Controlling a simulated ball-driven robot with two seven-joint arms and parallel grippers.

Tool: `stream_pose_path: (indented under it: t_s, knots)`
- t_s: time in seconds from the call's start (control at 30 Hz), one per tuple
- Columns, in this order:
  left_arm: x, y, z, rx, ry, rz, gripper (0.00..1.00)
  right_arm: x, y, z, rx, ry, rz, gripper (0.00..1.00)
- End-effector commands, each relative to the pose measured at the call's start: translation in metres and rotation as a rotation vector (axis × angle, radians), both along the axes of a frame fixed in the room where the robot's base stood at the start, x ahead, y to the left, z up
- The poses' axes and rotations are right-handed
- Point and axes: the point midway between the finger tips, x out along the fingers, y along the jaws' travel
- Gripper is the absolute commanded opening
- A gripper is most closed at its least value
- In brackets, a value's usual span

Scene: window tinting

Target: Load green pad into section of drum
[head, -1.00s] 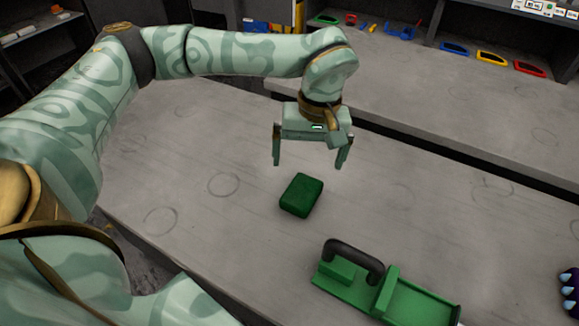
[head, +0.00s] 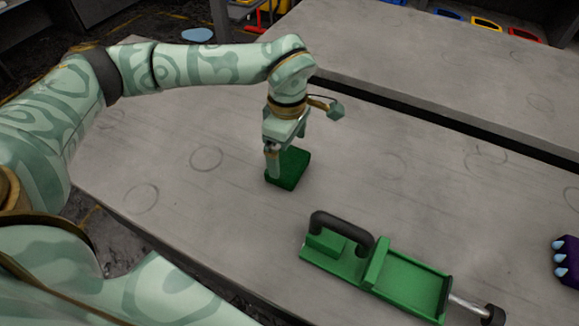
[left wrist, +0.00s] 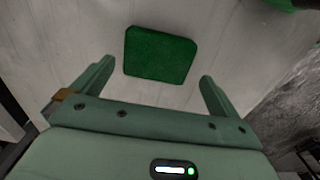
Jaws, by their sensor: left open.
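The green pad (head: 290,170) is a dark green, rounded block lying flat on the grey table. My left gripper (head: 287,158) is open right at the pad in the head view and hides part of it. In the left wrist view the pad (left wrist: 160,54) lies ahead of and between the two open fingers (left wrist: 156,80), with space on both sides. The drum is not clearly identifiable. A green tray-like holder (head: 405,284) with a black handle and a divider lies on the table, front right. My right gripper does not show.
A purple object with pale blue tips (head: 567,262) sits at the right edge. A metal rod with a black knob (head: 490,313) extends from the holder. The grey table (head: 400,200) is clear between pad and holder. A dark gap separates the back table (head: 420,60).

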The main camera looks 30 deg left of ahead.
Motion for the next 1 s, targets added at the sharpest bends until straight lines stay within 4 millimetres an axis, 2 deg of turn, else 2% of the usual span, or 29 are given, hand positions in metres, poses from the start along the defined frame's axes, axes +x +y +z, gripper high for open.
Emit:
stream_pose_path:
  t_s: [0.17,0.43,0.67,0.7,0.8,0.83,0.9,1.0]
  knots:
    - [0.001,0.000,-0.012,0.000,-0.001,0.000,1.00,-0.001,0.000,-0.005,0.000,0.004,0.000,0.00]
    - [0.002,0.001,-0.055,0.000,0.004,-0.001,1.00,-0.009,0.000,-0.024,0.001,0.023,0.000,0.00]
    - [0.003,0.002,-0.057,0.001,-0.002,-0.001,1.00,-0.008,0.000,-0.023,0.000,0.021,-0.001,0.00]
    - [0.003,0.002,-0.057,0.001,-0.002,-0.001,0.97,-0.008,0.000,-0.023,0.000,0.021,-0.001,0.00]
    - [0.003,0.002,-0.056,0.001,-0.002,-0.001,0.69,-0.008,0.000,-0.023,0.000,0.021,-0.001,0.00]
    - [0.003,0.002,-0.056,0.001,-0.002,-0.001,0.66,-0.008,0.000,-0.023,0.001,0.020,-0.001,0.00]
    - [0.003,0.002,-0.056,0.001,-0.002,-0.001,0.62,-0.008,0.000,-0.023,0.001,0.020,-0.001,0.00]
    - [0.003,0.002,-0.056,0.001,-0.002,-0.001,0.62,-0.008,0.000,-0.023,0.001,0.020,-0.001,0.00]
